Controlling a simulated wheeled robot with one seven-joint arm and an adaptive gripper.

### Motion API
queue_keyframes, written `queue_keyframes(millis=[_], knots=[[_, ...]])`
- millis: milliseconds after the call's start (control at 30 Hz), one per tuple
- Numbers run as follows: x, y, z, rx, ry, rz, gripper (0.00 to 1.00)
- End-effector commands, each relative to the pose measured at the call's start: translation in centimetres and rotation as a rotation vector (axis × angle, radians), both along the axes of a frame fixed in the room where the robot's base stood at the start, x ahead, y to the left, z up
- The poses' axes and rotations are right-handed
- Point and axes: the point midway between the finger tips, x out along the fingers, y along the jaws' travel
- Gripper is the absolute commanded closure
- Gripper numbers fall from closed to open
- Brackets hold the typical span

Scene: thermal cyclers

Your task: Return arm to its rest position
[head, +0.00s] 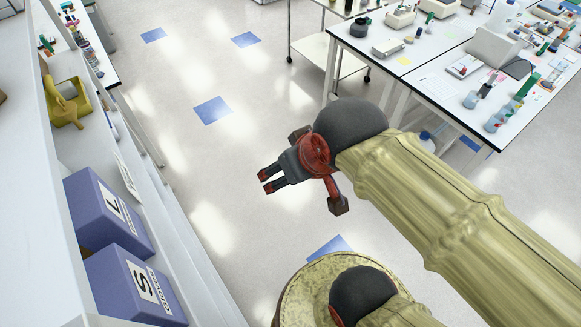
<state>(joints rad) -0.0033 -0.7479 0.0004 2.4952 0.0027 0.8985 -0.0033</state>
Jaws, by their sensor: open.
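My gripper (268,182) shows in the middle of the head view, at the end of my arm. It has a dark body with red parts and two short dark fingers with red on them. The fingers point left and stand apart, with nothing between them. It hangs over open floor, clear of the shelf on the left and the table on the right. My arm, in a yellowish cover with a dark joint, reaches in from the lower right.
Blue-purple boxes (107,211) sit on a white shelf unit at the left, below a yellow-green object (66,103). Lab tables (349,42) with bottles and instruments stand at the upper right. A white cart (318,50) stands beside them. The floor (180,120) between is clear.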

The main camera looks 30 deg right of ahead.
Motion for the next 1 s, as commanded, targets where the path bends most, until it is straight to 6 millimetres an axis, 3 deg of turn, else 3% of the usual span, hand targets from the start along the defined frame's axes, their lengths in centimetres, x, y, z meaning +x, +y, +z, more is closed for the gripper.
queue_keyframes(millis=[467, 667, 1000], knots=[[-0.2, -0.2, -1.1, -0.001, 0.005, -0.006, 0.31], [-0.2, -0.2, -4.5, -0.001, 0.004, -0.006, 0.31], [-0.2, -0.1, -12.7, -0.001, 0.004, -0.006, 0.31]])
